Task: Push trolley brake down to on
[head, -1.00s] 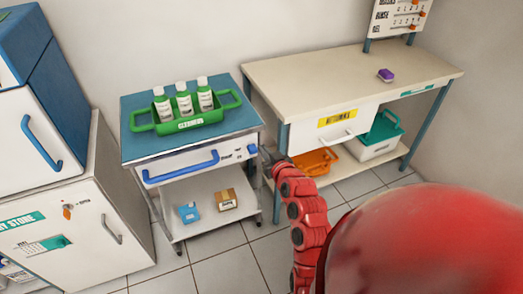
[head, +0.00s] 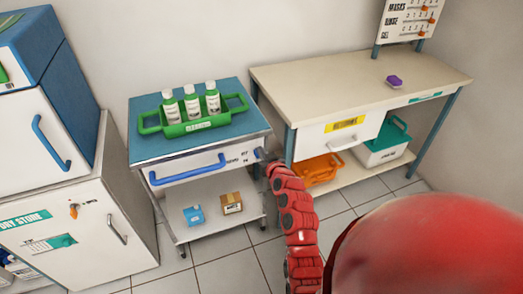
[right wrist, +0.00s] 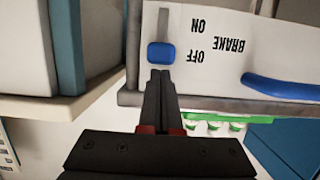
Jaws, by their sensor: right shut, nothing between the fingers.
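The trolley (head: 200,156) has a white front panel with a brake slider. In the right wrist view, which is upside down, the blue brake knob (right wrist: 161,53) sits at the OFF end of its grey slot (right wrist: 164,25), which runs on to the ON mark. My right gripper (right wrist: 160,76) is shut and empty, its tips right at the knob on the OFF side; I cannot tell whether they touch it. In the head view my right gripper (head: 267,164) is at the trolley's right front corner, partly hidden by my red arm. My left gripper is out of view.
The trolley top holds a green carrier (head: 203,126) with white bottles. A blue handle (head: 188,174) crosses its drawer. A workbench (head: 345,90) stands close on the right, an orange basket (head: 317,168) on its shelf. A cabinet (head: 70,195) stands left. Floor in front is clear.

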